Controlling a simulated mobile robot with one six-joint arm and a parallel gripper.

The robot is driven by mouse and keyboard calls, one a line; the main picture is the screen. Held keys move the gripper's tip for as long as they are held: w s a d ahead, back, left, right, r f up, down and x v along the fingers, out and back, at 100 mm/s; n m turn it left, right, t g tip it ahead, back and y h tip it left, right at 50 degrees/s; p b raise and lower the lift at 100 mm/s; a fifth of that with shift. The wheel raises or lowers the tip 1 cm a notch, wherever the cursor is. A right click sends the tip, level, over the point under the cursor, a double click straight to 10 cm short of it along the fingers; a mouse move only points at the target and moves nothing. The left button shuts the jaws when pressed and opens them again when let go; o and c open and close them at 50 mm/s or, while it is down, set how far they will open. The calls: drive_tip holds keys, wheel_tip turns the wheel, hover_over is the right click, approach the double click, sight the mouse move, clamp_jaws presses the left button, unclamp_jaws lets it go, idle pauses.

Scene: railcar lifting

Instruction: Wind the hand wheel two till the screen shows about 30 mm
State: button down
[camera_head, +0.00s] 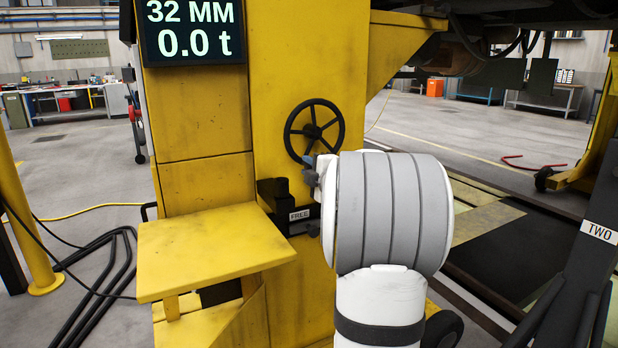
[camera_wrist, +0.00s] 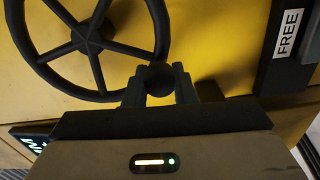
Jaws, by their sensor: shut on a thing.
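The black hand wheel (camera_head: 312,131) is on the front of the yellow lifting column, its rim and spokes clear in the head view. The screen (camera_head: 192,30) above left reads 32 MM and 0.0 t. My gripper (camera_head: 309,161) is at the wheel's lower rim, partly hidden by my white and grey wrist. In the wrist view the wheel (camera_wrist: 92,37) fills the upper left. There my gripper (camera_wrist: 158,84) has its two fingers either side of the wheel's round black knob (camera_wrist: 158,77), shut on it.
A label FREE (camera_head: 300,214) is on a dark bracket below the wheel. A yellow shelf (camera_head: 205,245) juts out at the lower left. A dark post with a label TWO (camera_head: 599,232) stands at the right. The railcar's underside (camera_head: 500,30) hangs at the upper right.

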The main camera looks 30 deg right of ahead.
drive_tip(key=shift+s+d+f+n+b, duration=0.1)
drive_tip(key=shift+d+f+n+b, duration=0.35)
drive_tip(key=shift+n+b, duration=0.2)
drive_tip(key=c, duration=1.2)
unclamp_jaws()
drive_tip(key=shift+r, duration=0.1)
drive_tip(key=shift+s, duration=0.1)
drive_tip(key=s+p, duration=0.1)
drive_tip(key=s, duration=0.6)
drive_tip(key=shift+s+a, duration=0.3)
drive_tip(key=shift+a, duration=0.15)
drive_tip(key=shift+r, duration=0.1)
